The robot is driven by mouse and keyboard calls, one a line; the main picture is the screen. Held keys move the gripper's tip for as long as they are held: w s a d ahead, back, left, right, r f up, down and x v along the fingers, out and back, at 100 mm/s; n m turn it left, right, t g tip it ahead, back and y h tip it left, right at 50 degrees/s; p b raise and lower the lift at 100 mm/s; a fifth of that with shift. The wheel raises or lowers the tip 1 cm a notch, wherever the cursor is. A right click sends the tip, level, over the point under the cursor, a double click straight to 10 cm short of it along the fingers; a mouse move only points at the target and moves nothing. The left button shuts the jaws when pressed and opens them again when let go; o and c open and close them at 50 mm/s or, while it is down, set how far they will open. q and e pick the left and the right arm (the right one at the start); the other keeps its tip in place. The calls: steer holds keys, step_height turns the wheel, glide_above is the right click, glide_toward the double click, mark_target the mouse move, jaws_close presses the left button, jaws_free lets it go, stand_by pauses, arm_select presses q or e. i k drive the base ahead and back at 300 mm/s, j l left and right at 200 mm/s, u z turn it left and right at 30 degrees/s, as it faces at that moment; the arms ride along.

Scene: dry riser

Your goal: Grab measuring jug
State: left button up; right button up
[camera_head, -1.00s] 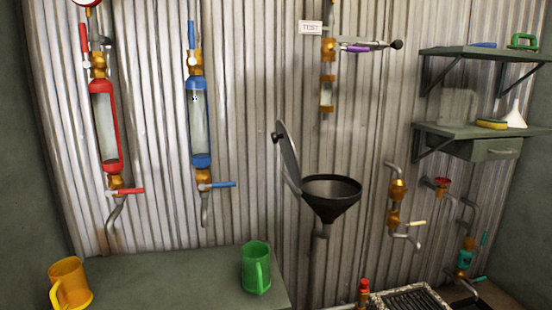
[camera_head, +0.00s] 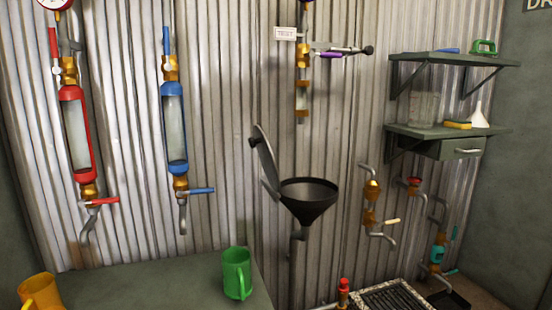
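A clear, see-through vessel (camera_head: 421,108), which looks like the measuring jug, stands at the left end of the lower wall shelf (camera_head: 404,131) on the right side of the head view. Its outline is faint and I cannot make out a handle or scale marks. Neither of my grippers shows in the view.
A yellow sponge (camera_head: 457,125) and a white funnel (camera_head: 480,116) sit right of the vessel. The upper shelf (camera_head: 425,58) hangs above it. A green mug (camera_head: 237,272) and an orange mug (camera_head: 38,292) stand on the bench (camera_head: 150,283). A black funnel (camera_head: 309,202) juts out mid-wall.

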mark_target(422, 106)
steer(key=i+l, duration=0.15)
steer(key=l, duration=0.2)
steer(key=i+l, duration=0.15)
steer(key=l, duration=0.2)
steer(key=i+l, duration=0.15)
steer(key=l, duration=0.15)
steer(key=i+l, duration=0.15)
steer(key=l, duration=0.2)
steer(key=u, duration=0.05)
